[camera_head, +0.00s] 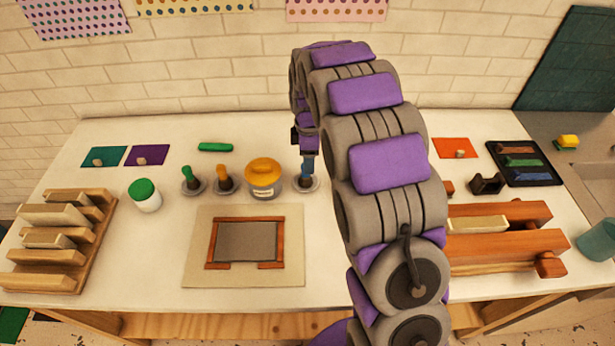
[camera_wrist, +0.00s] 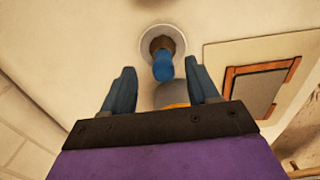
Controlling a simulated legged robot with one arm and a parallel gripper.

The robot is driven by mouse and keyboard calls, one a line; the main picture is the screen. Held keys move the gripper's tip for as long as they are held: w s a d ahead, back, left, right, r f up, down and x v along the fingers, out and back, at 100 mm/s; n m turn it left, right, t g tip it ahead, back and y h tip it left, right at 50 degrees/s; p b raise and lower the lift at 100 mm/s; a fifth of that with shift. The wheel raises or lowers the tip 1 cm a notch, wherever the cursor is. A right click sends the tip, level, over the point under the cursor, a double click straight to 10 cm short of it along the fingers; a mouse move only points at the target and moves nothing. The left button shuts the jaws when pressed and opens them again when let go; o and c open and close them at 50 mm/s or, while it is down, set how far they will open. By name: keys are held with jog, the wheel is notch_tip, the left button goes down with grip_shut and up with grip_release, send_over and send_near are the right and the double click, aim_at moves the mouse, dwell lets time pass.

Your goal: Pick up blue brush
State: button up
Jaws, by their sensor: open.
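The blue brush (camera_head: 308,172) stands upright in a round grey holder (camera_head: 313,184) on the white table, right of the orange-lidded jar. In the wrist view, the blue brush (camera_wrist: 163,68) shows its blue end, with the pale ring of the holder (camera_wrist: 148,42) behind it. My gripper (camera_head: 306,153) hangs just above the brush, pointing down. In the wrist view, my gripper (camera_wrist: 159,70) is open, its two blue-grey fingers on either side of the brush in the picture. No contact shows. The lower part of the brush is hidden.
The orange-lidded jar (camera_head: 264,176) stands close left of the brush. Orange (camera_head: 224,176) and green (camera_head: 188,176) brushes stand further left in holders. A framed board (camera_head: 196,262) lies in front. My arm covers the table to the right.

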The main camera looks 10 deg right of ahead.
aim_at(302, 165)
notch_tip(302, 165, down, 3)
jog(key=shift+r+b, duration=0.1)
jog(key=shift+b, duration=0.2)
jog(key=shift+a+f, duration=0.2)
jog(key=shift+a, duration=0.2)
jog(key=shift+a+r, duration=0.1)
jog(key=shift+a, duration=0.4)
jog(key=shift+c, duration=0.6)
jog(key=shift+d, duration=0.75)
jog(key=c, duration=0.6)
jog(key=shift+a, duration=0.15)
jog(key=c, duration=0.3)
jog(key=shift+a, duration=0.35)
jog(key=shift+r, duration=0.1)
jog(key=shift+c, duration=0.2)
